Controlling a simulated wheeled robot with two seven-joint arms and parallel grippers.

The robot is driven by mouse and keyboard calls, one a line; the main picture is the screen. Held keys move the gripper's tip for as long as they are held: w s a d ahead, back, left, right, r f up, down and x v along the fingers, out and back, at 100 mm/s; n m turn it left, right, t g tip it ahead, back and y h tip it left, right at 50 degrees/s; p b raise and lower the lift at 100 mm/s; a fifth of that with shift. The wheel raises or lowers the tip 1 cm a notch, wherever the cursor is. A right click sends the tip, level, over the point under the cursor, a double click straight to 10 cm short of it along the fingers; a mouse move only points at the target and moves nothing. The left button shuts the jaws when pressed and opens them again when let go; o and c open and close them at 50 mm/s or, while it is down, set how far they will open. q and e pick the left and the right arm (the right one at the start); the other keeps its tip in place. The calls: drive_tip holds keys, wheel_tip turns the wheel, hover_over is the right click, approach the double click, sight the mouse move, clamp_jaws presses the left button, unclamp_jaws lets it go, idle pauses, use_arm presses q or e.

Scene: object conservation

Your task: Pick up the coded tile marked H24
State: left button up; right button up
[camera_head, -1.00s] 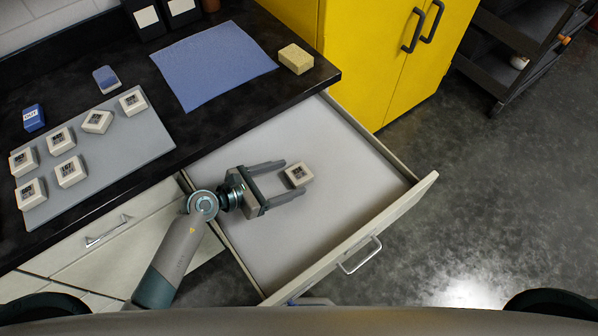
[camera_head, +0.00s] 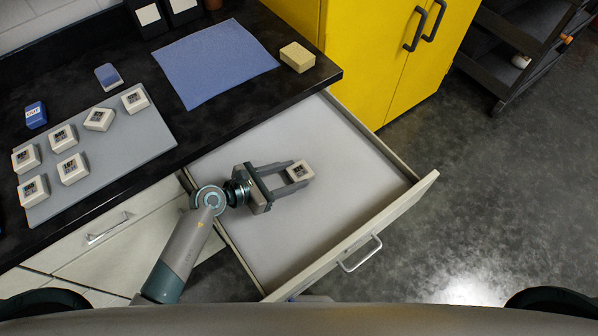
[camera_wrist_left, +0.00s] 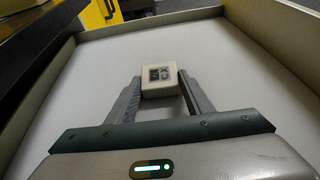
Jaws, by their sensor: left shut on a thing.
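A cream coded tile (camera_head: 300,171) with a dark printed mark is in the open drawer; its code is too small to read in the head view. My left gripper (camera_head: 294,172) is shut on this tile, with one finger on each side of it. The left wrist view shows the same tile (camera_wrist_left: 159,77) between the fingertips, its mark facing up and blurred. I cannot tell whether the tile is lifted off the drawer floor. Several similar tiles (camera_head: 73,169) sit on a grey mat (camera_head: 128,160) on the counter. My right gripper is not in view.
The open drawer (camera_head: 345,165) has raised walls and a front handle (camera_head: 360,254). On the black counter are a blue cloth (camera_head: 213,63), a yellow sponge (camera_head: 297,57) and a blue block (camera_head: 35,115). A yellow cabinet (camera_head: 380,50) stands behind the drawer.

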sight(291, 176)
use_arm(q)
drive_tip(key=shift+r, duration=0.85)
wheel_tip(291, 176, up, 3)
drive_tip(key=shift+f, duration=0.2)
drive_tip(key=s+d+r+b, duration=0.1)
drive_tip(key=s+d+r, duration=0.5)
drive_tip(key=d, duration=0.3)
drive_tip(key=shift+s+r+b, duration=0.3)
drive_tip(key=shift+s+r, duration=0.1)
drive_tip(key=shift+s, duration=0.2)
drive_tip(key=shift+d, duration=0.1)
